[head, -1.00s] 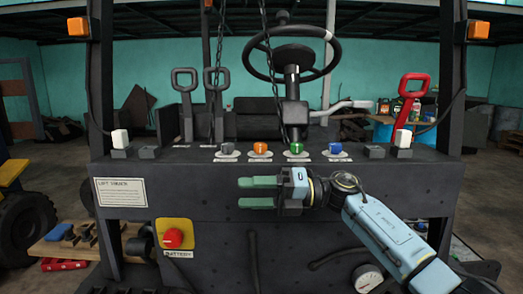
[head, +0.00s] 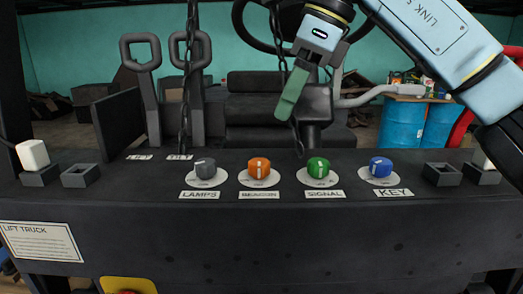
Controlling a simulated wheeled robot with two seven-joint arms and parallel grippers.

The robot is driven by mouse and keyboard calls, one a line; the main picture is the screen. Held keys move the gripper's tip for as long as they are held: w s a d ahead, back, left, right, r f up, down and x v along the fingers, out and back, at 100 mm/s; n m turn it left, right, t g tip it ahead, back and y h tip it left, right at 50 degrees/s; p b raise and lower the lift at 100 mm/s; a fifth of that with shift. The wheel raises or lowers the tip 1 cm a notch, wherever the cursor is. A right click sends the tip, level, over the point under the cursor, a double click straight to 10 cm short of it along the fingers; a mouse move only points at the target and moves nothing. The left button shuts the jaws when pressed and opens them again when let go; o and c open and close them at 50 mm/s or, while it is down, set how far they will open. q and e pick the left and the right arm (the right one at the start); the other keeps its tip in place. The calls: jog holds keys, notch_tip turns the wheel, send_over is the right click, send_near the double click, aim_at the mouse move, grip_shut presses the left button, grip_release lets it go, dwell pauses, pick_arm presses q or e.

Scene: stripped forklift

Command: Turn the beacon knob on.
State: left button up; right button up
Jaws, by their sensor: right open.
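The beacon knob (head: 259,167) is orange with a pale mark on top. It sits on a round white plate on the dark dash panel (head: 300,225), above a label reading BEACON. My right gripper (head: 285,112) hangs in the air above the panel, pointing down, above and a little right of the beacon knob and apart from it. Its jaws are open and empty; the green fingers overlap, so the gap hardly shows. My left gripper is out of view.
The grey lamps knob (head: 204,168) is left of the beacon knob. The green signal knob (head: 318,167) and blue key knob (head: 381,166) are to its right. Two grey-handled levers (head: 143,62), hanging chains (head: 187,90) and the steering column (head: 314,103) stand behind.

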send_over(258, 161)
jog(key=d, duration=0.2)
jog(key=f, duration=0.5)
jog(key=shift+s+d+f, duration=0.2)
jog(key=shift+s+f, duration=0.1)
jog(key=shift+s, duration=0.1)
jog(key=x, duration=0.3)
jog(key=shift+a+f, duration=0.15)
jog(key=shift+f, duration=0.15)
jog(key=shift+w+a+f, duration=0.1)
jog(key=shift+a+f, duration=0.05)
jog(key=shift+f, duration=0.15)
jog(key=shift+a+f, duration=0.1)
jog(key=shift+f, duration=0.15)
jog(key=shift+c, duration=0.8)
jog(key=c, duration=0.8)
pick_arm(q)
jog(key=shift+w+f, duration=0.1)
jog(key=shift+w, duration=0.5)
pick_arm(e)
jog(key=shift+c, duration=0.2)
